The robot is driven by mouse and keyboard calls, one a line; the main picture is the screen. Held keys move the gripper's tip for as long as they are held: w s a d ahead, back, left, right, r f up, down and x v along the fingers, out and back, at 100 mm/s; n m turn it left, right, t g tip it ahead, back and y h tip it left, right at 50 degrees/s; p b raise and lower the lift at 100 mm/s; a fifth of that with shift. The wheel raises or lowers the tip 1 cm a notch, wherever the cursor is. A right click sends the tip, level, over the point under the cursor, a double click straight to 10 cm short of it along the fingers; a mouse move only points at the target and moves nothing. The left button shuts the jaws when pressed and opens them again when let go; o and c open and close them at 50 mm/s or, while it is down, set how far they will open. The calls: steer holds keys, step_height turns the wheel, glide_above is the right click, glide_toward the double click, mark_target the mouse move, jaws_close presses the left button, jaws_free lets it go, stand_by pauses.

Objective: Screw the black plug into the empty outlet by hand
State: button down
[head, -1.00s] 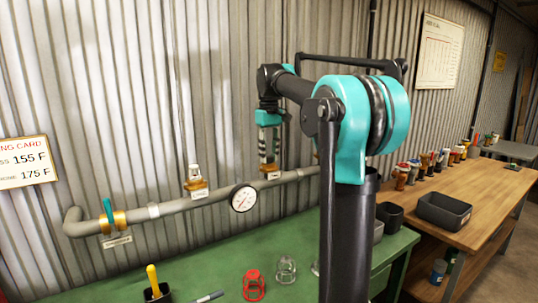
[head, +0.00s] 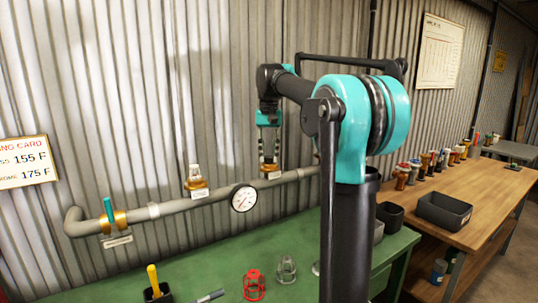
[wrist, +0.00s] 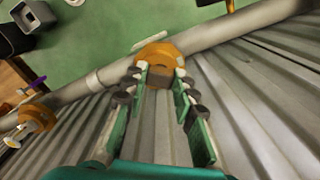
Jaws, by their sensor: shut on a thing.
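The brass outlet (head: 270,167) stands on the grey pipe towards its right end in the head view. It also shows in the wrist view (wrist: 158,52), just beyond my fingertips. My gripper (head: 269,158) points down over this outlet. In the wrist view my gripper (wrist: 160,82) is shut on a dark block, which I take as the black plug (wrist: 160,78). The plug lies in line with the outlet's mouth, close against it. My fingers hide its sides, and I cannot tell how deep it sits.
The grey pipe (head: 219,196) runs along the corrugated wall, with a gauge (head: 243,198), a second brass fitting (head: 195,184) and a teal-handled valve (head: 109,212). The green bench (head: 226,262) below holds a red cage (head: 254,286) and a grey cage (head: 286,270).

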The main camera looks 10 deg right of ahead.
steer(key=m, duration=0.4)
steer(key=shift+m, duration=1)
steer(key=c, duration=1.1)
jaws_free()
steer(key=shift+c, duration=0.2)
